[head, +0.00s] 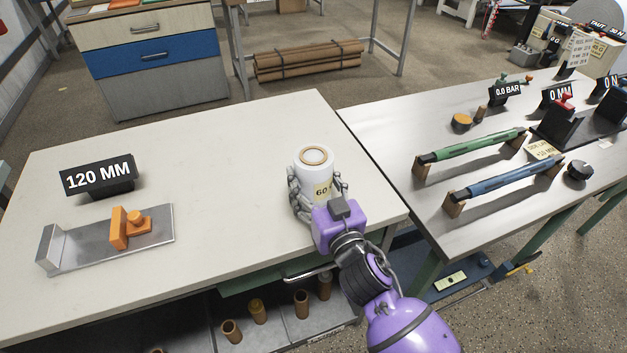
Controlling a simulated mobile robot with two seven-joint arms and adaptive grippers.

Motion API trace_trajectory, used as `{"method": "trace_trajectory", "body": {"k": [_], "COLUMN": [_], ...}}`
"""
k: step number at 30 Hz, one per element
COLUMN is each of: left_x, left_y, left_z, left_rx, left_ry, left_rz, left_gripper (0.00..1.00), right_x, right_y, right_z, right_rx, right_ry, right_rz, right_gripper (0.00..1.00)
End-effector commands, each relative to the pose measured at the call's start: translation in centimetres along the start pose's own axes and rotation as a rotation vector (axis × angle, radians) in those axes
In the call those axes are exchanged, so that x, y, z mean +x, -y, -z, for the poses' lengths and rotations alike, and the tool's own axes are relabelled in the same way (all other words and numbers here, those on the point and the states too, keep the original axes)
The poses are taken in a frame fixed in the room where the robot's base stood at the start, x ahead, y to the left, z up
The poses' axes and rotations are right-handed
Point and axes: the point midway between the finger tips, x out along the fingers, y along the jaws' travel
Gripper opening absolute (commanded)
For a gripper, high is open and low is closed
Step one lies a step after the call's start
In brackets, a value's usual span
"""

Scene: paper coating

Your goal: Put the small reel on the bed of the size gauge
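The small reel (314,164) is a white upright roll with a brown core ring on top and a tag reading 60. It is at the right part of the pale table. My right gripper (319,192) is purple with grey fingers, closed around both sides of the reel. I cannot tell whether the reel's base touches the table. The size gauge is at the table's left, with a flat metal bed (88,250), an upright end plate (50,247) and an orange slider (120,229). The bed holds no reel. Its display (98,176) reads 120 MM. My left gripper is not in view.
The pale table top (220,170) is clear between the reel and the gauge. A second table (400,140) at right carries green (475,146) and blue (508,180) rollers on wooden stands. Several brown cores (301,303) stand on a shelf below the front edge.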

Motion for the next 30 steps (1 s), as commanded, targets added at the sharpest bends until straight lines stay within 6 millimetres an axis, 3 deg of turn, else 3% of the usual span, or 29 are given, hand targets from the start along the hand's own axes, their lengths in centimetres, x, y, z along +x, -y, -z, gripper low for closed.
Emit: {"method": "trace_trajectory", "body": {"k": [5, 6, 10, 23, 30], "left_x": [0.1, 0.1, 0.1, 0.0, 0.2], "left_y": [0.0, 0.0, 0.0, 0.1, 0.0], "left_z": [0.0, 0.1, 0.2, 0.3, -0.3], "left_rx": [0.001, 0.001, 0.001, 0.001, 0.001], "left_ry": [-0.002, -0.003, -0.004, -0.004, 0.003], "left_rz": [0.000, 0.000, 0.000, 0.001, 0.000], "left_gripper": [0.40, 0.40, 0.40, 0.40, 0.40], "right_x": [0.0, 0.0, 0.0, -0.2, -4.7], "right_y": [0.0, 0.0, 0.0, 0.0, 0.0], "right_z": [-0.3, -0.5, -0.4, 0.2, -0.3], "right_rx": [0.001, 0.000, 0.000, -0.001, 0.001], "right_ry": [-0.001, 0.001, 0.001, 0.000, 0.004], "right_rz": [0.001, 0.000, 0.000, 0.000, -0.001], "right_gripper": [0.24, 0.62, 0.79, 0.80, 0.80]}}
